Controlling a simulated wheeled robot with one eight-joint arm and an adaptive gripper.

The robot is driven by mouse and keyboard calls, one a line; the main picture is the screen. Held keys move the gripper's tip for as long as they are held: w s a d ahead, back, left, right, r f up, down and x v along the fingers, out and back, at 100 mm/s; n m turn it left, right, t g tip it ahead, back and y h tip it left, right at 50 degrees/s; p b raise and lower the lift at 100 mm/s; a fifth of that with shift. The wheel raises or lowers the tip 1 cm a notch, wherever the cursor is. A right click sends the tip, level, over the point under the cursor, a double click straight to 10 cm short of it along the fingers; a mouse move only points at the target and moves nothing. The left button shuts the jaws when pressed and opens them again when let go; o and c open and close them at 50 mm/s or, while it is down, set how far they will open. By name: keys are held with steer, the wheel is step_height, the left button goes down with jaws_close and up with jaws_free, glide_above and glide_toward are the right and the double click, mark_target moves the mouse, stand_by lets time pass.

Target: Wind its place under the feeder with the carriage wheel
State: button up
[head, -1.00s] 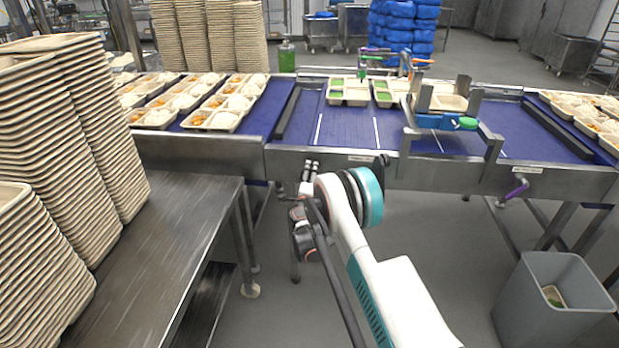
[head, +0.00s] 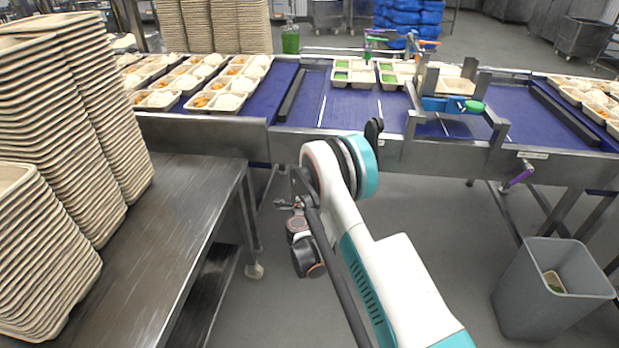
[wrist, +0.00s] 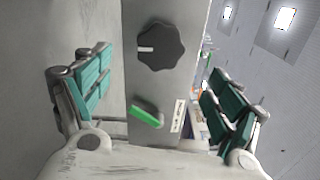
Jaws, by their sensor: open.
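A dark lobed wheel (wrist: 161,47) with a white mark sits on a grey panel in the wrist view. A green lever (wrist: 146,115) and a small label are below the wheel. In the head view a dark knob (head: 373,130) shows edge-on at the conveyor's front rail; whether it is the same wheel I cannot tell.
Compartment trays (head: 354,76) with green portions stand on the blue belt left of the frame. A purple handle (head: 525,172) juts from the front rail. A steel table (head: 170,230) with tall tray stacks is at left, a grey bin (head: 545,310) at lower right. Floor between is clear.

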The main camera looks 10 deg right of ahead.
steer(key=w+d+n, duration=0.1)
steer(key=w+n, duration=0.2)
steer(key=n, duration=0.3)
steer(key=w+d+n, duration=0.1)
steer(key=w+n, duration=0.3)
steer(key=n, duration=0.2)
steer(key=w+d+n, duration=0.1)
steer(key=w+n, duration=0.2)
steer(key=n, duration=0.3)
steer(key=shift+w+d+r, duration=0.2)
steer(key=shift+w+d, duration=0.15)
steer(key=shift+d, duration=0.05)
steer(key=shift+w+d+r, duration=0.15)
steer(key=shift+w+d, duration=0.05)
steer(key=shift+w, duration=0.4)
stand_by(0.8)
steer(key=shift+c, duration=0.6)
